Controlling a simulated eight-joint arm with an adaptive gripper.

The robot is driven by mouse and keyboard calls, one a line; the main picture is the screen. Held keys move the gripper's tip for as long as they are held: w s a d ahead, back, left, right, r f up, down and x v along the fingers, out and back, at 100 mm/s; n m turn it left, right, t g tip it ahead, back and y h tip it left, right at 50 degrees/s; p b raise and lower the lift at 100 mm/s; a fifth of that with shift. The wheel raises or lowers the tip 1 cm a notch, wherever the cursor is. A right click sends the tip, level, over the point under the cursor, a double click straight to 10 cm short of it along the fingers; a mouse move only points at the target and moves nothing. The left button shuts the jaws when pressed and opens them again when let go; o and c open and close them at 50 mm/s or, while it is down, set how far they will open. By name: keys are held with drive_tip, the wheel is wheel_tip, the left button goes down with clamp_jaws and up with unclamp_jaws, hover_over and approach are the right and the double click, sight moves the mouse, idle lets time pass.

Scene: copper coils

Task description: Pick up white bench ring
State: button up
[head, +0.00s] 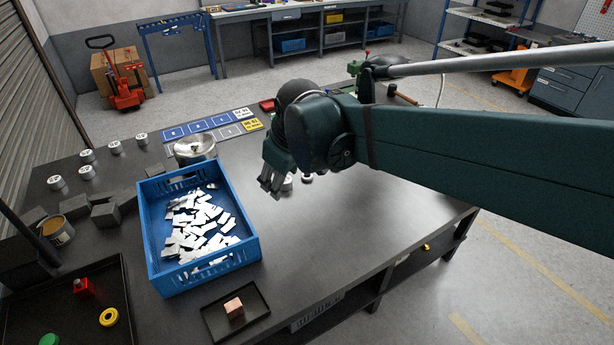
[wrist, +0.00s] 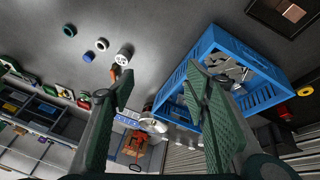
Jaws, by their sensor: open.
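A small white ring (wrist: 102,44) with a dark centre lies on the dark bench in the wrist view, between a green-rimmed ring (wrist: 69,30) and a white cylinder (wrist: 123,56). In the head view, a small white piece (head: 307,178) shows beside my gripper, partly hidden by the arm; I cannot tell surely whether it is the ring. My gripper (head: 270,187) is above the bench, right of the blue crate. In the wrist view my gripper (wrist: 160,80) has its two green fingers wide apart, with nothing between them. The ring is apart from the fingers.
The blue crate (head: 158,243) of white scraps stands left of my gripper. A black tray (head: 257,309) with a copper block is at the front. A metal pot (head: 194,149) stands behind the crate. The bench right of the crate is mostly clear.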

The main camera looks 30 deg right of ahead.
drive_tip(key=w+d+f+n+g+p, duration=0.2)
drive_tip(key=w+d+f+n, duration=0.25)
drive_tip(key=w+d, duration=0.45)
drive_tip(key=w+d+f+n+g+p, duration=0.25)
drive_tip(key=w+d+f, duration=0.3)
drive_tip(key=w, duration=0.65)
drive_tip(key=w+d+f+n+p, duration=0.2)
drive_tip(key=w+d+f+n, duration=0.2)
drive_tip(key=d+f, duration=0.4)
drive_tip(key=shift+w+f+y, duration=0.3)
drive_tip(key=shift+f, duration=0.35)
drive_tip(key=shift+d+g, duration=0.1)
drive_tip(key=shift+g, duration=0.15)
drive_tip(key=shift+f, duration=1.3)
drive_tip(key=shift+f, duration=0.1)
drive_tip(key=shift+f+b, duration=0.4)
drive_tip(key=shift+f, duration=2.1)
